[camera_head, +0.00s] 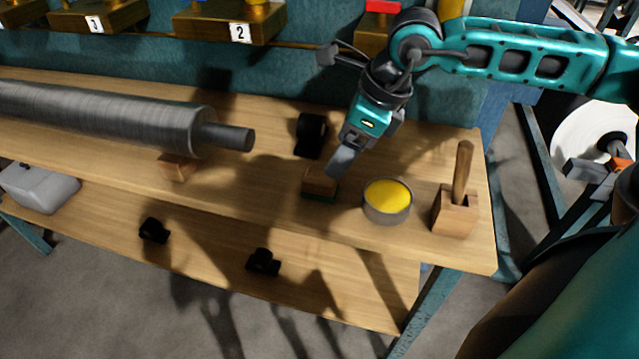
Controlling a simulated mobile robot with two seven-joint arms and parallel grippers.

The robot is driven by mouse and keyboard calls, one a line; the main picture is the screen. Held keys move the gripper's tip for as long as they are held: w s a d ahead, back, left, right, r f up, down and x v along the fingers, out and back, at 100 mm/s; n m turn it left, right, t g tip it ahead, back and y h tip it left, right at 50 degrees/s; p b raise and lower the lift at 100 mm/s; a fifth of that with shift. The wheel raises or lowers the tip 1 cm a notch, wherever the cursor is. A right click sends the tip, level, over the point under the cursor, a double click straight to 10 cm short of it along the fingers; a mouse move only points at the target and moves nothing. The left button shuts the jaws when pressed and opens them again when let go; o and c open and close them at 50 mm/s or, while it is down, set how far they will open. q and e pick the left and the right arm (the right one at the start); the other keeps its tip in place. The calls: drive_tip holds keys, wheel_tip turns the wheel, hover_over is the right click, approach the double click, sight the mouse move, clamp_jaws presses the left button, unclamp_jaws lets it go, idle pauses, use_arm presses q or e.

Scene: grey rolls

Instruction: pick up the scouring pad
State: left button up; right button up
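The scouring pad, a small brown block with a green underside (319,186), lies on the upper wooden shelf in the head view, left of a round tin. My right gripper (340,163) comes down from above, its arm entering from the right. Its fingertips are at the upper right end of the pad and cover that corner. I cannot tell whether they touch the pad, or how far apart the fingers are. My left gripper is not in view.
Close right of the pad stand the tin with yellow contents (387,200) and a wooden block with an upright handle (455,208). A black object (310,134) stands behind the pad. A large grey roll (110,115) and a wooden wedge (178,167) lie left. The shelf's front edge (300,222) is near.

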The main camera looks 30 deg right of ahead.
sight(322, 175)
drive_tip(key=x, duration=0.7)
drive_tip(key=shift+w+a+f+b, duration=0.15)
drive_tip(key=shift+a+b, duration=0.2)
drive_tip(key=shift+a, duration=0.1)
drive_tip(key=shift+w+f, duration=0.15)
drive_tip(key=shift+f, duration=0.2)
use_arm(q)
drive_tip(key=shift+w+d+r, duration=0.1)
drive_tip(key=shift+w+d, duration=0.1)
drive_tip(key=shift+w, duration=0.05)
use_arm(e)
drive_tip(key=shift+a+f, duration=0.1)
drive_tip(key=shift+f, duration=0.05)
drive_tip(key=shift+c, duration=0.4)
drive_tip(key=c, duration=1.2)
use_arm(q)
drive_tip(key=p, duration=0.1)
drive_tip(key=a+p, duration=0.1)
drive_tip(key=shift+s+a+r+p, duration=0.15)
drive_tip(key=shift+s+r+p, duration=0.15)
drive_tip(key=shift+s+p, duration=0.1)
use_arm(e)
drive_tip(key=shift+o, duration=0.2)
wheel_tip(322, 175, up, 20)
